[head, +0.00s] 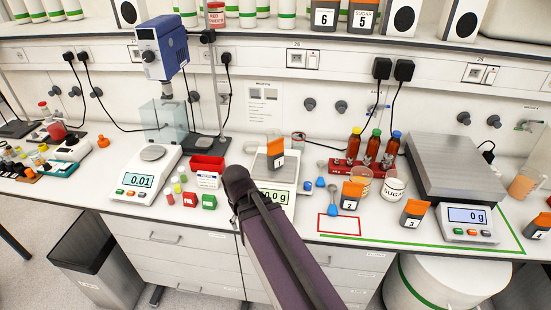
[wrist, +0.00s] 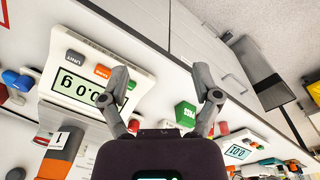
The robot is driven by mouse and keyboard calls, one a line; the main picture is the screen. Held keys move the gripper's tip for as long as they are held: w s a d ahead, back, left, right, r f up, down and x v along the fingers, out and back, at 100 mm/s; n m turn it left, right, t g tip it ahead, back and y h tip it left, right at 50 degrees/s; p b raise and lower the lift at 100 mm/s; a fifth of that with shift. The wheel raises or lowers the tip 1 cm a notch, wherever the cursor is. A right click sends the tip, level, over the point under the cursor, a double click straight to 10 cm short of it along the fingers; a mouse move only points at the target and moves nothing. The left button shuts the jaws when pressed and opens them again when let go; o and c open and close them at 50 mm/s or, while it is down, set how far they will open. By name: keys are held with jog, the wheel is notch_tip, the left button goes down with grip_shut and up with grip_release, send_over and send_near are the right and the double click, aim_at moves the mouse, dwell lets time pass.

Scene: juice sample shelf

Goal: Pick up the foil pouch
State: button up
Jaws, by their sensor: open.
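Several grey pouches with orange tops and number labels show in the head view. Pouch 1 (head: 276,154) stands on the pan of a balance (head: 282,184) at the centre. Pouch 2 (head: 351,195) and pouch 3 (head: 414,213) stand on the bench to its right; pouch 4 (head: 538,226) is at the right edge. The task's name does not single one out. My gripper (wrist: 163,88) is open and empty in the wrist view, above the balance's front and the bench edge. Pouch 1 (wrist: 60,153) shows there at lower left, outside the jaws. My arm hides part of the balance in the head view.
A green PASS block (wrist: 185,114) lies near the right finger. Left of my arm are a red bin (head: 207,163) and another balance (head: 147,175). Bottles in a red rack (head: 345,169) and a large scale (head: 457,170) stand right. A red outlined rectangle (head: 339,225) is empty.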

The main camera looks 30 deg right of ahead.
jog(key=w+d+n+h+b, duration=0.1)
jog(key=w+d+n+h, duration=0.3)
jog(key=w+n, duration=0.15)
jog(key=n+t+h+b, duration=0.35)
jog(key=n+h, duration=0.55)
jog(key=n, duration=0.5)
send_near(275, 154)
jog(key=w+a+r, duration=0.1)
jog(key=w+a, duration=0.1)
jog(key=a, duration=0.1)
jog(key=shift+s+d+r+g, duration=0.1)
jog(key=shift+s+r+g, duration=0.1)
jog(key=shift+g, duration=0.25)
jog(key=shift+d, duration=0.1)
jog(key=b+x, duration=0.2)
jog(key=x, duration=0.5)
jog(key=shift+w+f+b, duration=0.1)
jog(key=shift+b, duration=0.3)
jog(key=shift+w+d+f, duration=0.1)
jog(key=shift+d+f, duration=0.05)
jog(key=shift+d, duration=0.55)
